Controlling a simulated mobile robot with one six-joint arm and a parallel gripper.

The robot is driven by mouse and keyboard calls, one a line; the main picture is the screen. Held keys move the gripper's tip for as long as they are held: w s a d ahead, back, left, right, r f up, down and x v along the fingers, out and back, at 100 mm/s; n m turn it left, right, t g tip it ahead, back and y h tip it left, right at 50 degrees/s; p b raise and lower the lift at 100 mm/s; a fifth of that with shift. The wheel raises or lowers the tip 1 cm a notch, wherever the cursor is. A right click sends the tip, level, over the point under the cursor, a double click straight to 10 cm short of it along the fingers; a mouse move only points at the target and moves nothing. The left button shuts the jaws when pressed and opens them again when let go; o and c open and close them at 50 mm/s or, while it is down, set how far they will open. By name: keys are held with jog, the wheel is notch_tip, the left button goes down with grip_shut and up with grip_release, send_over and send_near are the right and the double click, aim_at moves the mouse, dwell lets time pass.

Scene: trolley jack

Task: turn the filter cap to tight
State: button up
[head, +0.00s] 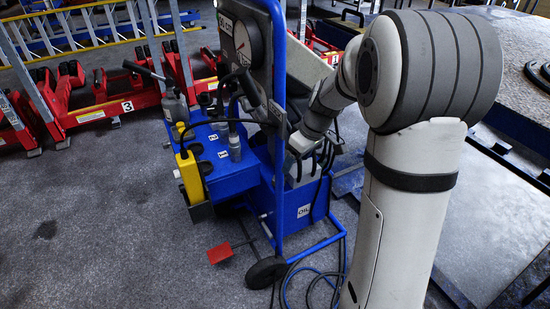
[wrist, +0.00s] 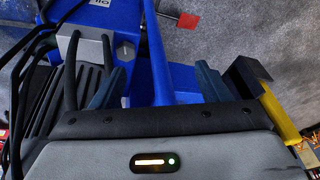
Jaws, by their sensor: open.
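My gripper (wrist: 160,72) is open in the wrist view, its two dark blue-grey fingers spread apart with a blue upright post (wrist: 157,45) showing between them. In the head view my arm reaches in behind the blue trolley frame, and the gripper (head: 305,155) is above the blue box marked OIL (head: 303,212), partly hidden by the frame post. The OIL box also shows upside down at the top of the wrist view (wrist: 112,17). Nothing is visibly held.
The trolley has a dial gauge (head: 242,38), a yellow holder (head: 189,176) and a red pedal (head: 220,253). A grey block (wrist: 92,47) with dark hoses is beside the left finger. Hoses trail on the floor. Red numbered jacks (head: 95,112) stand at left. The front-left floor is clear.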

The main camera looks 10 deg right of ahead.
jog(key=w+d+f+n+p, duration=0.1)
jog(key=w+d+f+n, duration=0.1)
jog(key=w, duration=0.4)
jog(key=w+a+f, duration=0.1)
jog(key=w+f, duration=0.2)
jog(key=f, duration=0.3)
jog(key=w+a+f+n+b, duration=0.1)
jog(key=w+f, duration=0.1)
jog(key=f, duration=0.5)
jog(key=w+a+f+n+y+b, duration=0.1)
jog(key=w+f, duration=0.2)
jog(key=f, duration=0.3)
jog(key=shift+w+a+f, duration=0.2)
jog(key=shift+w+a, duration=0.1)
jog(key=shift+a, duration=0.1)
jog(key=c, duration=1)
jog(key=shift+o, duration=0.2)
jog(key=shift+f+b, duration=0.1)
jog(key=shift+b, duration=0.45)
